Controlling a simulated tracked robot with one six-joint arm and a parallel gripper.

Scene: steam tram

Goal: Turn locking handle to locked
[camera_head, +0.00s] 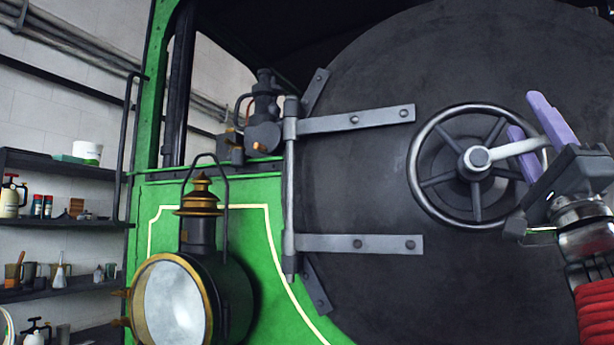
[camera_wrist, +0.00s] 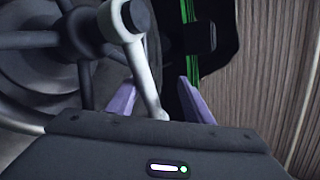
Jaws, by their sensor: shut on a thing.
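The locking handle (camera_head: 510,151) is a pale metal lever on the hub of a dark spoked handwheel (camera_head: 421,184), on the round black smokebox door (camera_head: 370,80). It points right and slightly upward from the hub in the head view. My gripper (camera_head: 523,113) has purple fingers and comes in from the right, at the handle's outer end. In the wrist view, the handle (camera_wrist: 138,68) runs down from the hub to between the fingers of my gripper (camera_wrist: 157,84), which is shut on it. The handle's outer end is partly hidden in the head view.
A brass-rimmed headlamp (camera_head: 215,290) stands at the lower left on the green body (camera_head: 270,195). Two hinge straps (camera_head: 360,118) cross the door's left side. Wall shelves (camera_head: 60,225) with bottles and tools are at the far left. The space before the door is clear.

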